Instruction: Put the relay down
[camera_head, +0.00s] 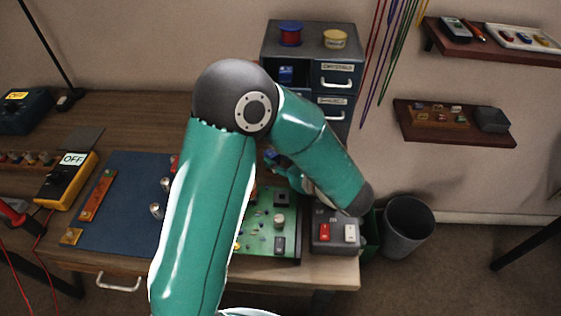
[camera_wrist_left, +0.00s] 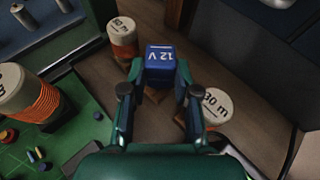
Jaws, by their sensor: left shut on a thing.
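The relay (camera_wrist_left: 160,62) is a small blue block marked "12 V". In the left wrist view it sits between the fingertips of my left gripper (camera_wrist_left: 159,76), which is shut on it. In the head view my left gripper (camera_head: 280,166) is at the back of the bench, beyond the green circuit board, partly hidden by my own arm. A small blue patch of the relay (camera_head: 270,154) shows there. I cannot tell whether its underside touches the wood. My right gripper is not in view.
Wire-wound coils stand close by: one behind left (camera_wrist_left: 122,38), one right (camera_wrist_left: 215,106), one left (camera_wrist_left: 30,98). The green board (camera_head: 288,214) carries knobs. A grey switch box (camera_head: 336,244) is at the bench's right end. A drawer cabinet (camera_head: 345,48) stands behind.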

